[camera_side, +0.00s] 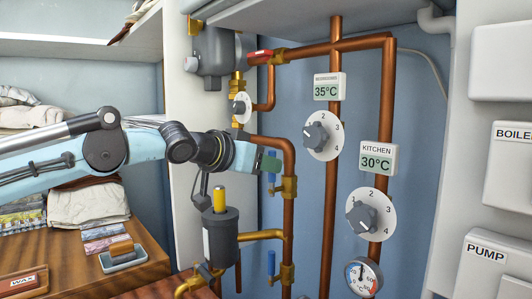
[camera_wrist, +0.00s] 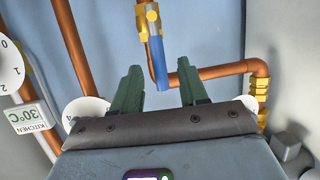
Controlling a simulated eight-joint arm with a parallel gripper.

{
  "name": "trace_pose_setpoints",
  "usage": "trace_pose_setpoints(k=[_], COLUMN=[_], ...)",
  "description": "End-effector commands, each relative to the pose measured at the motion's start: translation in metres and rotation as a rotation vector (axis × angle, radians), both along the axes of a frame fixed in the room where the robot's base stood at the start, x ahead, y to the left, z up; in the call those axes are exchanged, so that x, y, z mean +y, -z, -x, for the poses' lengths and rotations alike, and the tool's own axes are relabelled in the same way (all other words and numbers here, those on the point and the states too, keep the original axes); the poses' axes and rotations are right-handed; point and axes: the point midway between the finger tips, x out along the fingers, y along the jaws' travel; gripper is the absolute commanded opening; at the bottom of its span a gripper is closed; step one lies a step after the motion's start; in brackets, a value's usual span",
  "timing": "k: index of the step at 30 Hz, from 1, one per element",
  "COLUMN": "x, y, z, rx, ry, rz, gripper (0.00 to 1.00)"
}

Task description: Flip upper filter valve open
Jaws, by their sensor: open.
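The upper filter valve is a brass body (camera_side: 288,186) on a copper pipe, with a blue lever (camera_side: 271,180) standing upright at its left, partly behind my gripper (camera_side: 269,162). In the upside-down wrist view, the blue lever (camera_wrist: 156,62) runs from the brass body (camera_wrist: 148,18) towards my gripper (camera_wrist: 159,75). Its end appears between the two green fingers, with a gap on each side. My gripper is open and empty. I cannot tell whether the lever lies at finger depth. A second blue lever (camera_side: 271,262) is on the lower brass valve (camera_side: 287,274).
A grey filter housing (camera_side: 221,238) with a yellow top stands left of the pipes. Two dials, one upper (camera_side: 322,135) and one kitchen (camera_side: 371,214), are to the right. A red-handled valve (camera_side: 260,54) is above. A wooden counter (camera_side: 70,265) is lower left.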

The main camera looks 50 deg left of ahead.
Motion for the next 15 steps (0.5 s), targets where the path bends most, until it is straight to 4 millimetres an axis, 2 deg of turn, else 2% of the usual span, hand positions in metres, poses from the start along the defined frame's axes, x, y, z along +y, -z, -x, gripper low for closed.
trace_pose_setpoints(k=[9,15], x=[-0.01,-0.014], y=[-0.017,-0.024], z=[0.051,0.071], rx=[0.001,0.001], ry=[0.002,0.001], rz=[0.0,0.001], gripper=[0.43,0.43])
